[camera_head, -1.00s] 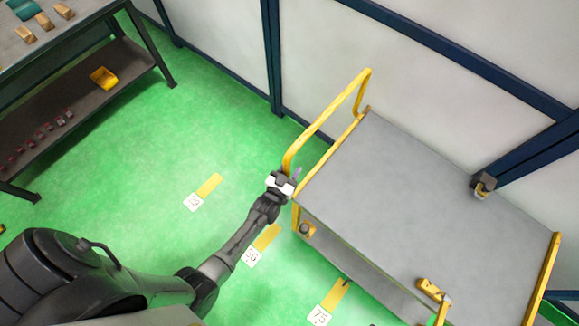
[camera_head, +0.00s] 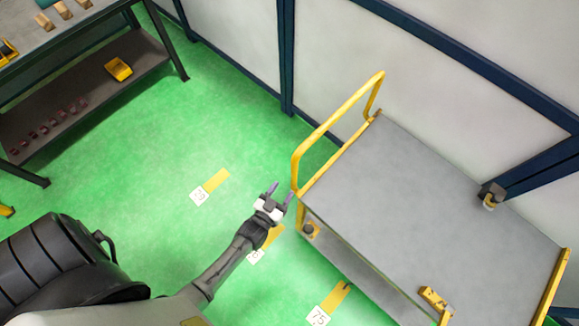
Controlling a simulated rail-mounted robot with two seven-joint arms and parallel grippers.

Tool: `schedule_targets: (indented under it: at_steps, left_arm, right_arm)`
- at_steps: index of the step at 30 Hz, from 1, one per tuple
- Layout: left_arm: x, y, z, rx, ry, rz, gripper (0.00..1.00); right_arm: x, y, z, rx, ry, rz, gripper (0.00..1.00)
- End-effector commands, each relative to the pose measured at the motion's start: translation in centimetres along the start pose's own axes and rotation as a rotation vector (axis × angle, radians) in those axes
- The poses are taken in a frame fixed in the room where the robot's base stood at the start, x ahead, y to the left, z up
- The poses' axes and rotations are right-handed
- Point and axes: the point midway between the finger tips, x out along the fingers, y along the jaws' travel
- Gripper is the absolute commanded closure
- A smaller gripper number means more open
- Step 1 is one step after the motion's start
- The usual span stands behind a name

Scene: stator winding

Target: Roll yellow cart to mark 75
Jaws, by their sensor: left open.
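The yellow cart (camera_head: 420,205) has a grey deck and a yellow push handle (camera_head: 332,120) at its upper left end. It stands at the right, near the wall. The mark 75 (camera_head: 318,316) is a white label with a yellow strip on the floor, beside the cart's near side. My left gripper (camera_head: 281,194) is open and empty, just left of the lower end of the handle, with a small gap to it. My right gripper is not in view.
Two more floor marks lie left of the cart, one at the upper left (camera_head: 199,196) and one partly covered by my left arm (camera_head: 256,256). A workbench (camera_head: 90,70) with a yellow bin (camera_head: 118,68) stands at the upper left. Green floor between is clear.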

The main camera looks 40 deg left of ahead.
Motion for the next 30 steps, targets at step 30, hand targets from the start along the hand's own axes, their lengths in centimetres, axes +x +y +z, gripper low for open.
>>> schedule_targets:
  at_steps: [30]
  left_arm:
    - [-3.6, 0.0, 0.0, -0.001, -0.001, 0.0, 0.48]
  right_arm:
    - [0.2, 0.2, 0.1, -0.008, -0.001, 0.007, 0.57]
